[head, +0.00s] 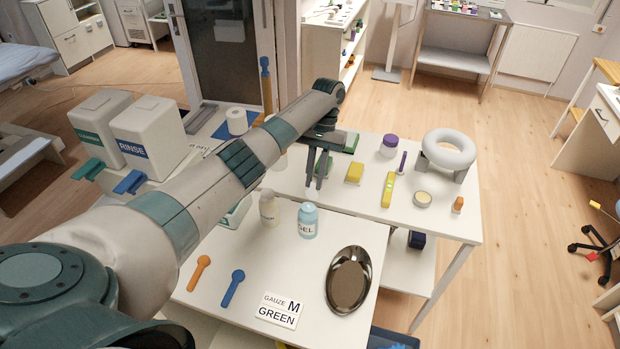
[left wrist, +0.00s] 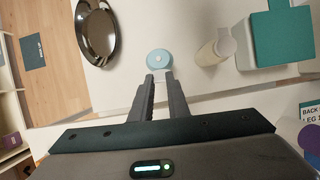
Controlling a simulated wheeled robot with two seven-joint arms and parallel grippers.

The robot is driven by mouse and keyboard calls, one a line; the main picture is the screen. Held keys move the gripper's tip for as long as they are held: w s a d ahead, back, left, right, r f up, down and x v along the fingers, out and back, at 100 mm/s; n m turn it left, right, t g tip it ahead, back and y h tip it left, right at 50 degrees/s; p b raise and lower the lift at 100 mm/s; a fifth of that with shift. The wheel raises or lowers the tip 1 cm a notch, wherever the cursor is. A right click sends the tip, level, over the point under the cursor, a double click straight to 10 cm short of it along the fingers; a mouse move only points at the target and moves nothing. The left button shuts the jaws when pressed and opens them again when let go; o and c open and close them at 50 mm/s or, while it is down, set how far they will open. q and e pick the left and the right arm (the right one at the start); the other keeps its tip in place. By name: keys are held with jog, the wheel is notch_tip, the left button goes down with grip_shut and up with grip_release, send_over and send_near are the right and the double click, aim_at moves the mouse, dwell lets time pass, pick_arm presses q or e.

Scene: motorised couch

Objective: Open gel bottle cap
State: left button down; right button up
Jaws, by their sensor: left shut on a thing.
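The light blue gel bottle (head: 307,222), labelled GEL, stands upright on the near white table (head: 225,298). In the left wrist view the gel bottle (left wrist: 158,60) is seen from above as a blue round with a small pale centre, just beyond the fingertips. My left gripper (head: 316,184) points down, above and behind the bottle in the head view, with a gap between. In the left wrist view my left gripper (left wrist: 163,77) is closed on a small pale thing, mostly hidden; I cannot tell for sure that it is the cap. My right gripper is not in view.
A cream bottle (head: 269,208) stands close left of the gel bottle. Two white bins (head: 150,138) stand left.

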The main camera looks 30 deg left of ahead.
pick_arm(q)
jog(key=shift+w+a+f+g, duration=0.1)
jog(key=shift+w+f+g, duration=0.15)
jog(key=shift+g, duration=0.25)
dwell(0.3)
jog(key=c, duration=1.7)
grip_release()
